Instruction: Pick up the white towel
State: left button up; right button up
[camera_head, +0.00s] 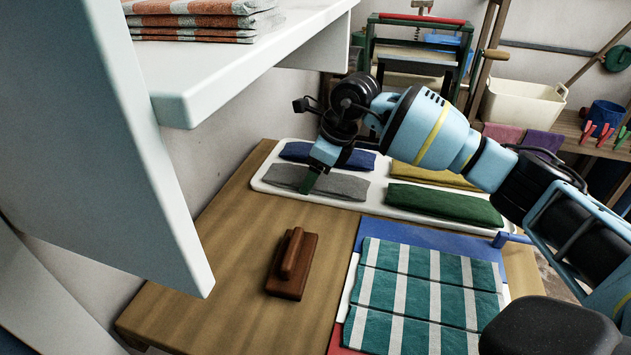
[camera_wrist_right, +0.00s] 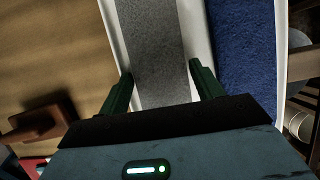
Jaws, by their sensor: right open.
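No plainly white towel shows; a grey folded towel (camera_head: 338,185) lies on a white tray (camera_head: 275,182) on the wooden table. My right gripper (camera_head: 310,182) points down at the left part of this towel. In the right wrist view the grey towel (camera_wrist_right: 157,50) runs between the two open fingers of my right gripper (camera_wrist_right: 162,88), with nothing held. I cannot tell how high the fingertips are above the tray. My left gripper is not in view.
The tray also holds a blue towel (camera_head: 300,152), a yellow one (camera_head: 432,176) and a green one (camera_head: 445,204). A brown wooden block with a handle (camera_head: 293,265) and striped green cloths (camera_head: 425,295) lie in front. A white shelf (camera_head: 230,65) overhangs at upper left.

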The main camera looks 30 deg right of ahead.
aim_at(304, 174)
jog(key=c, duration=1.2)
jog(key=shift+r, duration=0.1)
jog(key=shift+r, duration=0.1)
jog(key=shift+r, duration=0.6)
notch_tip(304, 174, up, 2)
jog(key=shift+w+r, duration=0.1)
jog(key=shift+r, duration=0.1)
jog(key=s+d, duration=0.7)
jog(key=s+d+r, duration=0.1)
jog(key=s+d, duration=0.2)
jog(key=shift+s+d, duration=0.25)
jog(key=shift+s+d+r, duration=0.15)
jog(key=shift+s+d, duration=0.2)
jog(key=shift+s, duration=0.15)
